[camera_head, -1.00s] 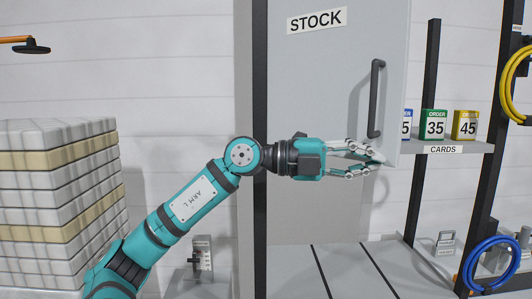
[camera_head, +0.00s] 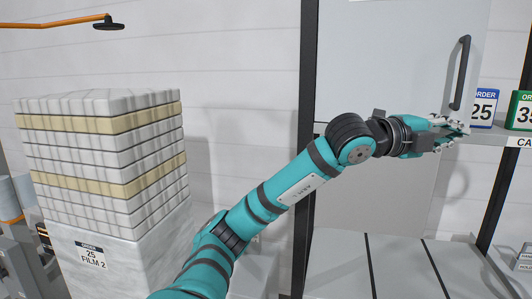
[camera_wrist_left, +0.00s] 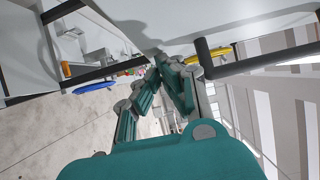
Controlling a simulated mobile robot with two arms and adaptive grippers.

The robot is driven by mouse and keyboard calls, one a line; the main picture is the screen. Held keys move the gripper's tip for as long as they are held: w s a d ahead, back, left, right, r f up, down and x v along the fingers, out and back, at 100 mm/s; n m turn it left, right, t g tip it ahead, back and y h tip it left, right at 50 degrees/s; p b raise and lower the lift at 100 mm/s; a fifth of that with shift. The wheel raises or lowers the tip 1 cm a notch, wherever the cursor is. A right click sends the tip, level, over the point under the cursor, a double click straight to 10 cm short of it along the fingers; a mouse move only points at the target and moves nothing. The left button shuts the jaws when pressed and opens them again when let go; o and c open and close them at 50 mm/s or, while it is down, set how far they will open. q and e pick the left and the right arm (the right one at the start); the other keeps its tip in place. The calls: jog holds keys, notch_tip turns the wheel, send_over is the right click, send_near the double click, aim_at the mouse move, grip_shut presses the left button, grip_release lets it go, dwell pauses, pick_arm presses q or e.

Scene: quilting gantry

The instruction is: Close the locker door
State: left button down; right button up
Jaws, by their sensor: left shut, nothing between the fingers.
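The locker door (camera_head: 400,60) is a tall pale grey panel right of centre in the head view. Its dark bar handle (camera_head: 459,72) is near the right edge. I cannot tell how far the door stands from its frame. My left gripper (camera_head: 462,127) is shut and empty, just below the handle, with its fingers pointing right at the door's free edge. In the left wrist view the finger tips (camera_wrist_left: 172,66) are close together beside the pale panel (camera_wrist_left: 235,18), left of the dark handle (camera_wrist_left: 255,64). Contact is unclear. My right gripper is out of view.
A shelf (camera_head: 485,137) with order cards (camera_head: 483,108) is right of the door, close to my fingers. Dark posts (camera_head: 304,150) flank the locker. A tall stack of folded fabric (camera_head: 100,150) stands at the left. Wall between stack and locker is clear.

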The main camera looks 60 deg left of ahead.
pick_arm(q)
jog(key=shift+n+y, duration=0.3)
jog(key=shift+y, duration=0.3)
jog(key=w+a, duration=0.1)
jog(key=w, duration=0.1)
jog(key=w+a+b, duration=0.1)
jog(key=w+a, duration=0.1)
jog(key=shift+r, duration=0.1)
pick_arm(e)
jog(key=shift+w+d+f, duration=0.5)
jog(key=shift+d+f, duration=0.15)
pick_arm(q)
jog(key=shift+w, duration=0.1)
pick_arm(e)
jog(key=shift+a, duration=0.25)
pick_arm(q)
jog(key=shift+a, duration=0.1)
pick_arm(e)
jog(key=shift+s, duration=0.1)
